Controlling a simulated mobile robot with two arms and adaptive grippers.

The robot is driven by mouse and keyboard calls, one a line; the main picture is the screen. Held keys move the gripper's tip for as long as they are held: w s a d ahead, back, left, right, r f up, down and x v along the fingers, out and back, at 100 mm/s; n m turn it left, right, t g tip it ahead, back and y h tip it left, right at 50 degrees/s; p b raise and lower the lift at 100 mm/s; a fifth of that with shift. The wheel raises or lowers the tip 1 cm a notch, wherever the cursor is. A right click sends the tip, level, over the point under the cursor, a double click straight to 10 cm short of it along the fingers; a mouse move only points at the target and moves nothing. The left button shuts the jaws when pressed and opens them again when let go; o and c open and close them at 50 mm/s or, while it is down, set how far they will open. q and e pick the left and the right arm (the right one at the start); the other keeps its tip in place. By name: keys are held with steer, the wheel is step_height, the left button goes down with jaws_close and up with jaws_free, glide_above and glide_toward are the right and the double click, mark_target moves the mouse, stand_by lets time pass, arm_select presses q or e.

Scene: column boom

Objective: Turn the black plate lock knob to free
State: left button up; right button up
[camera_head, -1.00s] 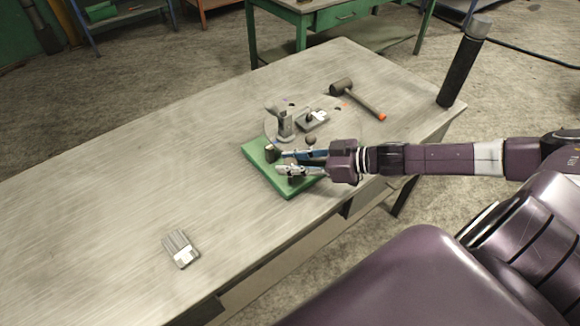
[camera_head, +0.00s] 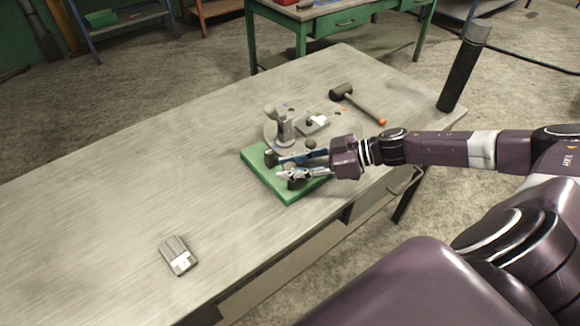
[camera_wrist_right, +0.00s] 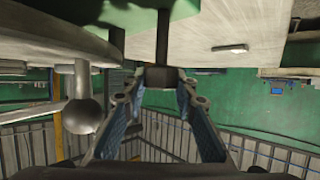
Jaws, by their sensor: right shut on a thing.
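A green base (camera_head: 286,196) sits near the table's front edge and carries a round grey plate (camera_head: 272,131) with metal fittings. A black knob (camera_head: 270,158) stands on the green base. My right gripper (camera_head: 281,168) reaches it from the right. In the right wrist view, the right gripper (camera_wrist_right: 160,84) is shut on the dark block of the black knob (camera_wrist_right: 160,76), whose stem runs to the green base (camera_wrist_right: 175,10). The knob's markings and exact angle cannot be read. My left gripper is not in view.
A dark ball on a lever (camera_wrist_right: 86,115) is close beside the gripper in the wrist view. A mallet (camera_head: 357,101), a dark cylinder (camera_head: 464,75) and a small grey item (camera_head: 178,255) are on the table (camera_head: 110,205). The table's left side is mostly clear.

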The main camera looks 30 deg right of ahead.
steer(key=o, duration=1.2)
steer(key=shift+c, duration=0.2)
steer(key=shift+m+t, duration=0.3)
